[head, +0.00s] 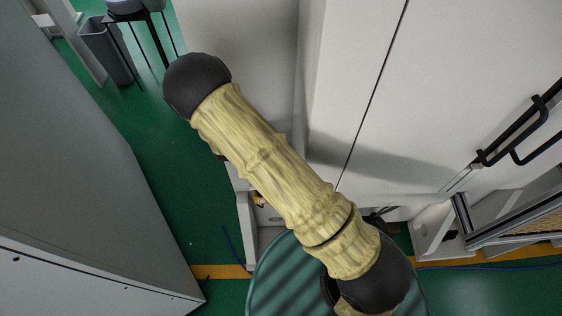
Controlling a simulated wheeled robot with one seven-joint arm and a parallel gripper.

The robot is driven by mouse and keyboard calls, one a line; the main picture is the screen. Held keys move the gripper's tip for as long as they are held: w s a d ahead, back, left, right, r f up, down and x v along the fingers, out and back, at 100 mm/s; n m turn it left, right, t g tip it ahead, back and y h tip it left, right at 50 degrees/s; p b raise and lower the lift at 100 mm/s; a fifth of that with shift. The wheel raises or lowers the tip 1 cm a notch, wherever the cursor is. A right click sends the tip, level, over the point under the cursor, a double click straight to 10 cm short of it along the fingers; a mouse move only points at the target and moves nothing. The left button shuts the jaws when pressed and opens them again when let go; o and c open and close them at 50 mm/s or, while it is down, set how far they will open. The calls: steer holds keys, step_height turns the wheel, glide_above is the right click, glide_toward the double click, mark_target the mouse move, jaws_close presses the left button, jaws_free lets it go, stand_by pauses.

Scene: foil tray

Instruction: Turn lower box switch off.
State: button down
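No box switch can be made out in the head view. My arm, with pale yellow links and dark joints, crosses the middle of the picture and hides part of what lies behind it. My gripper does not show, so I cannot tell its state or what it is near.
A white cabinet (440,70) with black handles (515,130) stands at the right. A grey unit (60,170) fills the left. Between them is a strip of green floor (165,195). A grey bin (108,50) and a black-legged stool (150,35) stand at the upper left.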

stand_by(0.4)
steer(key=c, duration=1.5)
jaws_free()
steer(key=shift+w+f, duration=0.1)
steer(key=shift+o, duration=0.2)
